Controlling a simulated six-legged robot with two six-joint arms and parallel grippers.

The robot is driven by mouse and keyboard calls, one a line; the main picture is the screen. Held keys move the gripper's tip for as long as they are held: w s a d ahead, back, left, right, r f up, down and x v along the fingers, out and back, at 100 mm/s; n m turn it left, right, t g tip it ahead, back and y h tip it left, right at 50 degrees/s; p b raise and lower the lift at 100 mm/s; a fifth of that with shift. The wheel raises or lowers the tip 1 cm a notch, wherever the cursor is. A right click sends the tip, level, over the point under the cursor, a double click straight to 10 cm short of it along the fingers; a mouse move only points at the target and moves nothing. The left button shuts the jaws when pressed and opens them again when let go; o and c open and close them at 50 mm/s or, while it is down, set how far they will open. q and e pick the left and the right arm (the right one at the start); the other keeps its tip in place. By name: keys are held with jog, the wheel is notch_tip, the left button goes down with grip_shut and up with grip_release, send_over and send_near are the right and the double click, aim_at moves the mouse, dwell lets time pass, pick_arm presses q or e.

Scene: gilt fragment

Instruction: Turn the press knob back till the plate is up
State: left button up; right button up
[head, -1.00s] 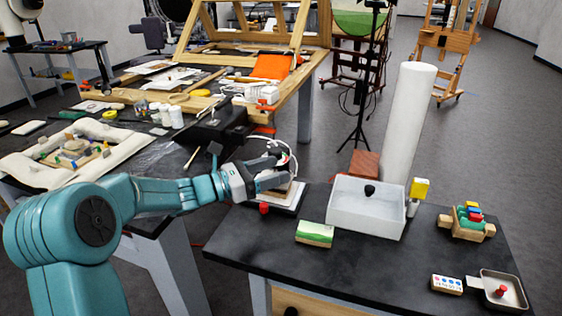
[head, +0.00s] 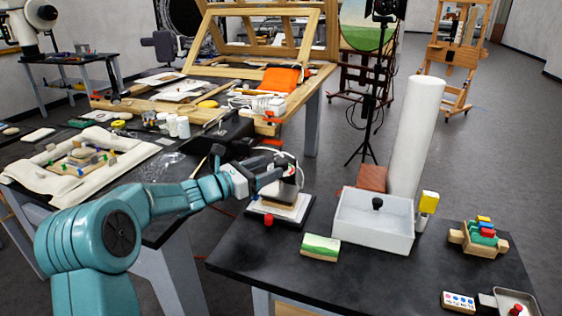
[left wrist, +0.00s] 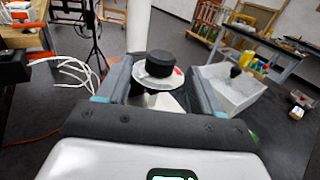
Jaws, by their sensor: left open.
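The press (head: 278,207) stands at the left end of the near black table, with a dark base and a pale stack of flat layers on it. Its black knob (left wrist: 160,63) sits above a white disc (left wrist: 158,78) with a red mark. My left gripper (head: 274,171) is open at the press top in the head view. In the left wrist view its two dark fingers stand on either side of the knob, with gaps visible beside it. The plate's height is hard to judge. My right gripper is not in view.
A white open tray (head: 372,222) with a black-topped object stands right of the press. A green-and-white block (head: 320,247) lies in front. A tall white roll (head: 416,135) stands behind the tray. White cables (left wrist: 75,70) lie left of the gripper.

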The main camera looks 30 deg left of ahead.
aim_at(275, 165)
pick_arm(q)
jog(key=x, duration=0.5)
jog(key=shift+w+d, duration=0.1)
jog(key=shift+c, duration=0.3)
